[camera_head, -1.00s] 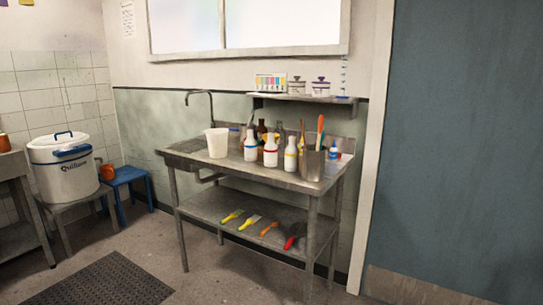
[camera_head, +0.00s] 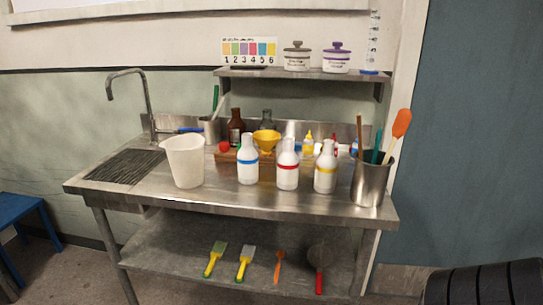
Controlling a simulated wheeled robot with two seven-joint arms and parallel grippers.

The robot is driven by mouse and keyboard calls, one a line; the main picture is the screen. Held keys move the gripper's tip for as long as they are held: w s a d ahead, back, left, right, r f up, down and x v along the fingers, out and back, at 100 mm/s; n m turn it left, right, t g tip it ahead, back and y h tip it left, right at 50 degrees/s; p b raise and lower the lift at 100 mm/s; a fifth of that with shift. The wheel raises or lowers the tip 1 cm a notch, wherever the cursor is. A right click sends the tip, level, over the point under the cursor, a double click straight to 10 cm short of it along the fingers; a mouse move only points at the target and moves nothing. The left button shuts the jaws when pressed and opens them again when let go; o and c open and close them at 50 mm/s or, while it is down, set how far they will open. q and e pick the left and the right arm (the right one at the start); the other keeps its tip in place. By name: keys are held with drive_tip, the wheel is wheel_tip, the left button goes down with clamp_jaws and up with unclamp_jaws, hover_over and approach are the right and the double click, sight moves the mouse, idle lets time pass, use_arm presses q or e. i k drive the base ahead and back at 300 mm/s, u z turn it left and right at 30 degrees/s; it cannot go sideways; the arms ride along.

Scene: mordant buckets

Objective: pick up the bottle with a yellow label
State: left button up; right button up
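The white bottle with a yellow label (camera_head: 325,172) stands upright on the steel table. It is the rightmost of three white bottles in the front row, left of the steel utensil pot. The bottle with a red label (camera_head: 288,170) stands to its left. The bottle with a blue label (camera_head: 247,166) stands further left. Neither of my grippers shows in the head view.
A shelf (camera_head: 300,75) with jars hangs above. Brushes lie on the lower shelf (camera_head: 180,252).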

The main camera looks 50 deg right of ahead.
sight(327, 165)
drive_tip(key=u, duration=0.45)
drive_tip(key=i, duration=1.55)
drive_tip(key=z, duration=2.45)
